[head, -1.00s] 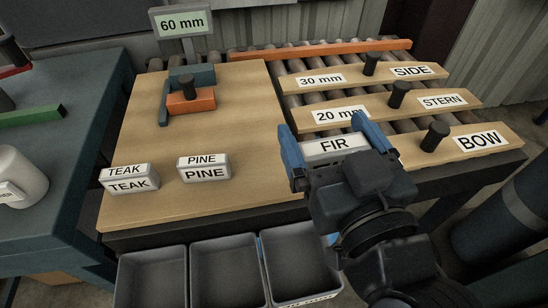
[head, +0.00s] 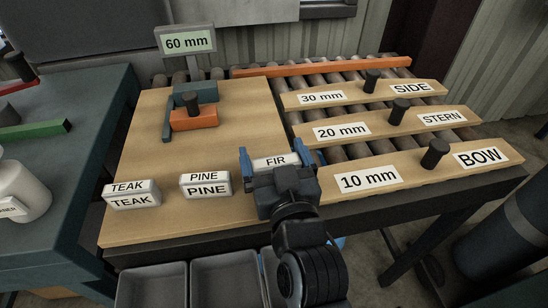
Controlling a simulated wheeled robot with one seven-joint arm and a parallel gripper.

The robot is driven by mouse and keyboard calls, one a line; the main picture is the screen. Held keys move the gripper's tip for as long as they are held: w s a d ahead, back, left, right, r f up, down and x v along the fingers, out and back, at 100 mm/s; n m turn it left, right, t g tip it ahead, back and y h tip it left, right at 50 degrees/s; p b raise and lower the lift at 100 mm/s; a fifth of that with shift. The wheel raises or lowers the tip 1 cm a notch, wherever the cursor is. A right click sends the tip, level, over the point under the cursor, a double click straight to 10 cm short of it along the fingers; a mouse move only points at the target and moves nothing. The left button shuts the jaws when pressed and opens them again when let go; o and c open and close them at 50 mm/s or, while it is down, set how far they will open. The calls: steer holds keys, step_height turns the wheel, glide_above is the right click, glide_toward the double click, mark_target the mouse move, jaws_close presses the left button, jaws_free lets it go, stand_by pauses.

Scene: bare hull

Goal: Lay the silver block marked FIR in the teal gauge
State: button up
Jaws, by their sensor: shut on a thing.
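The silver block marked FIR (head: 276,162) is between the blue fingers of my gripper (head: 277,163). My gripper is shut on it, over the right part of the wooden board; whether the block touches the board I cannot tell. The teal gauge (head: 187,91) is at the back of the board, an angled teal piece with a long left arm. An orange block with a dark knob (head: 194,118) sits against it, in front of its back wall. My gripper is to the right of and nearer than the gauge.
Silver blocks marked TEAK (head: 131,195) and PINE (head: 205,185) stand at the board's front left. Planks marked SIDE (head: 409,88), STERN (head: 442,118) and BOW (head: 482,157) lie on rollers at right. A 60 mm sign (head: 187,43) stands behind. The board's middle is clear.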

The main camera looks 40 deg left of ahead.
steer(key=shift+f, duration=0.35)
steer(key=shift+f, duration=0.2)
steer(key=o, duration=0.9)
steer(key=shift+c, duration=0.2)
steer(key=shift+s+d+f, duration=0.1)
steer(key=shift+d+f, duration=0.05)
steer(key=shift+d, duration=0.05)
steer(key=v, duration=0.3)
steer(key=b+v, duration=0.1)
steer(key=v, duration=0.3)
steer(key=shift+s+r, duration=0.25)
